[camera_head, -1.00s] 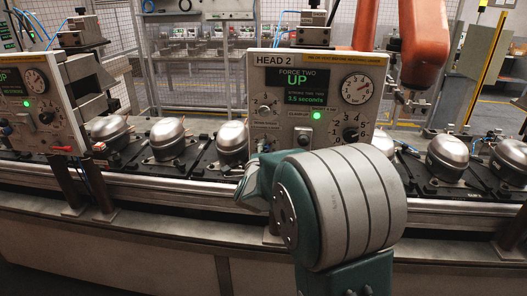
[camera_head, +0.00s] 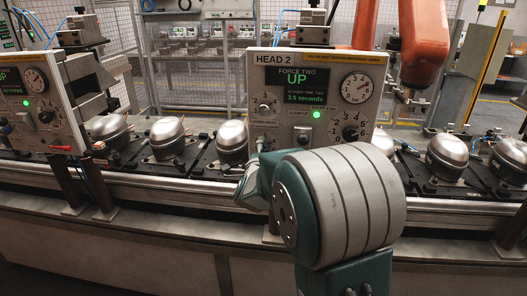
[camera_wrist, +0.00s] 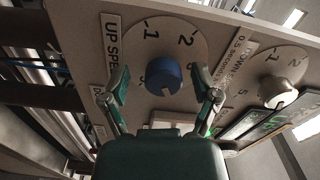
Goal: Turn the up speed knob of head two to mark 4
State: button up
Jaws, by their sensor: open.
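The up speed knob (camera_wrist: 163,80) is blue and sits on a pale round dial in the wrist view. Beside it is a label, partly hidden, reading "UP SPE". Marks 1 and 2 show; the others are hidden or unclear, and I cannot tell the knob's setting. My gripper (camera_wrist: 161,92) is open, one finger on each side of the knob; I cannot tell whether they touch it. In the head view the HEAD 2 panel (camera_head: 275,58) faces me, and my arm hides its lower part, my gripper and the blue knob.
Another dial with a light knob (camera_wrist: 278,92) lies to the right in the wrist view. A black knob (camera_head: 350,133) and a smaller knob (camera_head: 265,107) are on the panel. Silver compressors (camera_head: 167,138) stand along the line. An orange robot arm (camera_head: 424,45) is behind, right.

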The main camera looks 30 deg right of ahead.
jog(key=v, duration=1.2)
jog(key=shift+w+a, duration=0.1)
jog(key=s+a+n+g+y, duration=0.2)
jog(key=s+a+n+y, duration=0.5)
jog(key=a+n+y, duration=0.45)
jog(key=s+d+f+n+g+h, duration=0.1)
jog(key=s+n+g, duration=0.6)
jog(key=s, duration=1)
jog(key=f+n, duration=0.1)
jog(key=n, duration=0.2)
jog(key=shift+d+n, duration=0.25)
jog(key=shift+n, duration=0.1)
